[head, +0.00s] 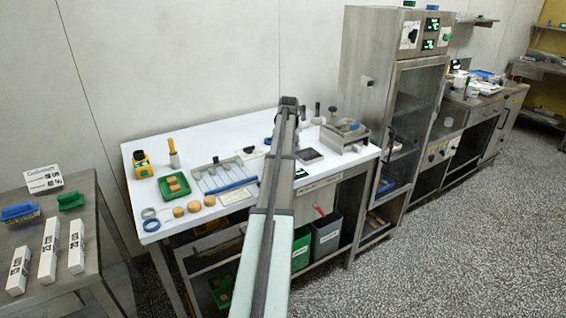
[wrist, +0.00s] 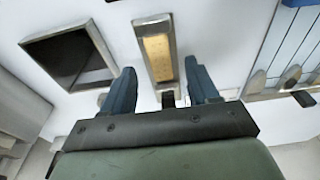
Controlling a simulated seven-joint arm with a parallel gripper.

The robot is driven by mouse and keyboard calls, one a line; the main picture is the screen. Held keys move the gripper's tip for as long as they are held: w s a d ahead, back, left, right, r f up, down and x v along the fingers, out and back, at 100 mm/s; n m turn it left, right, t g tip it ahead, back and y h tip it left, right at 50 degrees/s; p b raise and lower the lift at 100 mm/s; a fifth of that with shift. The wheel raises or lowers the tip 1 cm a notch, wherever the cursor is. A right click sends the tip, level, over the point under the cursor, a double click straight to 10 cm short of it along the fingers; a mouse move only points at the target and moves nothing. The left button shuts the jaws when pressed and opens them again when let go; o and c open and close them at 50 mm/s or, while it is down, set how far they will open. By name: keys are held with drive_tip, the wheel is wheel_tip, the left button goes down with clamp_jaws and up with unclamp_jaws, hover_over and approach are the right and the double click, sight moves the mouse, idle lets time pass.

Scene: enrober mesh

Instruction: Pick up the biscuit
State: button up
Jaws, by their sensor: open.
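In the wrist view my gripper (wrist: 159,70) is open, its two blue fingers apart with nothing held between them. Ahead of the fingertips is a narrow metal-rimmed tray (wrist: 169,50) with a flat tan piece (wrist: 157,58) inside; I cannot tell whether this is a biscuit. Brown pieces (head: 174,184) sit in a green tray (head: 164,196). My arm hides my gripper and part of the table there.
A slotted metal rack (head: 222,177) with a blue bar stands left of my arm, and a dark square tray (head: 309,156) right of it. The dark tray also shows in the wrist view (wrist: 70,55). A steel device (head: 345,135) stands at the table's right end, beside a tall cabinet (head: 370,90).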

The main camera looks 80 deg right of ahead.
drive_tip(key=shift+w+d+f, duration=0.15)
drive_tip(key=shift+f, duration=1.3)
drive_tip(key=shift+c, duration=0.4)
drive_tip(key=c, duration=0.8)
